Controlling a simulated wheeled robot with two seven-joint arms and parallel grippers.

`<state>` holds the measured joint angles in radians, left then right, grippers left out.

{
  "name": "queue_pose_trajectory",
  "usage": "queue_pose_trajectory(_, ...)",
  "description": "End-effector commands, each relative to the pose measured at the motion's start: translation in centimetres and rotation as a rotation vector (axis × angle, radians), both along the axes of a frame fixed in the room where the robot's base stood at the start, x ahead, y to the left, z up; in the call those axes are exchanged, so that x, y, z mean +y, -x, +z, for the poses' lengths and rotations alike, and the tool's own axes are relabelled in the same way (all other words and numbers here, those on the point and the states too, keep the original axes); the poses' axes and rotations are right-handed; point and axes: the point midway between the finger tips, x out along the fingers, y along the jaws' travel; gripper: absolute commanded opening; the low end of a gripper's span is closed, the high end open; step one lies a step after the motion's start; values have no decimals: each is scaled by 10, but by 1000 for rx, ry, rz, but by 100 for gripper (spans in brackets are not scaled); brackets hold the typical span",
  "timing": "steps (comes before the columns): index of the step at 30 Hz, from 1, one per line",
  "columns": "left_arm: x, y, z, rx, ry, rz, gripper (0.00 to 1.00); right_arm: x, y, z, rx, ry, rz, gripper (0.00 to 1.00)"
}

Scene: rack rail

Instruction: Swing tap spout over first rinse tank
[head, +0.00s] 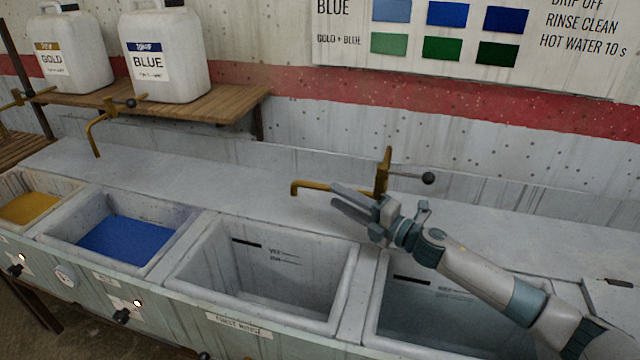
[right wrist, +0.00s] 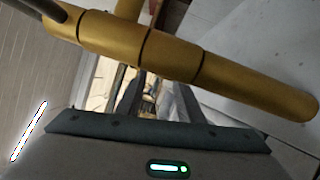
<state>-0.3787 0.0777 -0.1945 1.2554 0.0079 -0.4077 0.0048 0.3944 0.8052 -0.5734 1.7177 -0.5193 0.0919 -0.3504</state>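The brass tap has an upright post (head: 382,172), a spout (head: 312,186) pointing left with a downturned tip, and a lever with a black knob (head: 428,178). The spout tip hangs above the counter behind the first rinse tank (head: 350,275), not over its opening. The tank is labelled FIRST RINSE and looks empty. My right gripper (head: 335,194) is open beside the spout, with its fingers pointing left. In the right wrist view the brass spout (right wrist: 220,75) crosses in front of the parted fingers (right wrist: 158,98); contact cannot be told. My left gripper is out of view.
A second rinse tank (head: 371,315) lies under my right arm. Blue (head: 125,240) and gold (head: 30,207) dye tanks stand at the left. Another brass tap (head: 102,122) and a wooden shelf (head: 235,103) with jugs are behind. The counter (head: 220,180) between the taps is clear.

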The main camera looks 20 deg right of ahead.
Motion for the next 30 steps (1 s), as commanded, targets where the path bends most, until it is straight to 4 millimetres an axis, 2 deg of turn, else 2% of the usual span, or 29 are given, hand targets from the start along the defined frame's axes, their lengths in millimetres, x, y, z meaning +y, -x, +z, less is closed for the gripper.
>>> queue_pose_trajectory(6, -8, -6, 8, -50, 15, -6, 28, 21, -32, 6, -2, 0, 0, 34)
queue_pose_trajectory(12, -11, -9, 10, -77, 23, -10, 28, 34, -50, 5, -1, 0, 1, 34)
queue_pose_trajectory(26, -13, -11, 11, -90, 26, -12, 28, 39, -57, 5, 0, 1, 1, 34)
queue_pose_trajectory(30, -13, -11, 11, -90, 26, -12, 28, 39, -57, 5, 0, 1, 1, 3)
